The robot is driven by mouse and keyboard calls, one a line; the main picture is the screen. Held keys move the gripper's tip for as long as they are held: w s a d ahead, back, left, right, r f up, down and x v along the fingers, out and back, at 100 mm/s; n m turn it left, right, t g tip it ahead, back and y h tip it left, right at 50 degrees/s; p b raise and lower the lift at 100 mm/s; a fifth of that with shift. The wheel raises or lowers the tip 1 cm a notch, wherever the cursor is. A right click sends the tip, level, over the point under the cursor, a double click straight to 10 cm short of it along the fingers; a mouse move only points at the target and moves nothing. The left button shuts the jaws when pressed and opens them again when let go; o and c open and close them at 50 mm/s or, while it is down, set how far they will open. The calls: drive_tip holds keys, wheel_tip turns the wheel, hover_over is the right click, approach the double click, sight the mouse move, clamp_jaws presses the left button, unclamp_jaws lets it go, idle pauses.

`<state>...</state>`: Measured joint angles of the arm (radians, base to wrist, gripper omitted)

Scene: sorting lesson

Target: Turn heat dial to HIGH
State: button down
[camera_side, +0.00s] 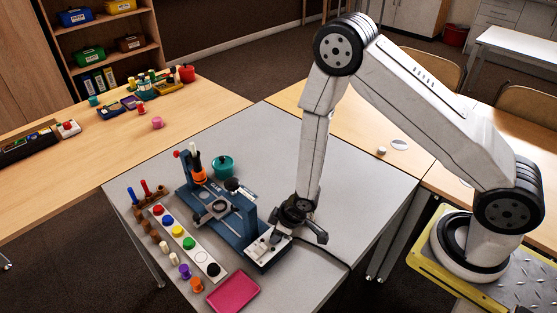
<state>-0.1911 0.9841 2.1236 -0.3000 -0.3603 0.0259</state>
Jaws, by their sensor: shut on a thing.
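A blue apparatus (233,222) stands on the grey table, with a white-topped control panel (257,252) at its front right end. My gripper (281,238) points down at the right end of this panel and is shut on the heat dial there. The dial itself is mostly hidden by the fingers, and its setting and the HIGH mark are too small to read.
A white strip with several coloured knobs (178,230) lies left of the apparatus, with coloured pegs beside it. A pink tray (232,292) lies in front. A teal pot (223,166) stands behind. A dark cable runs right from the panel. The table's right side is clear.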

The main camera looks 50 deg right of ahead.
sight(284, 246)
drive_tip(key=shift+a+m+h, duration=0.1)
drive_tip(key=shift+m+h, duration=0.45)
drive_tip(key=shift+m, duration=0.95)
drive_tip(key=shift+m+h, duration=0.55)
drive_tip(key=shift+m, duration=0.95)
drive_tip(key=shift+t, duration=0.3)
drive_tip(key=shift+c, duration=1.4)
unclamp_jaws()
drive_tip(key=shift+s+r, duration=0.1)
drive_tip(key=shift+r, duration=0.05)
drive_tip(key=v, duration=0.7)
drive_tip(key=shift+r, duration=0.25)
drive_tip(key=shift+r, duration=0.1)
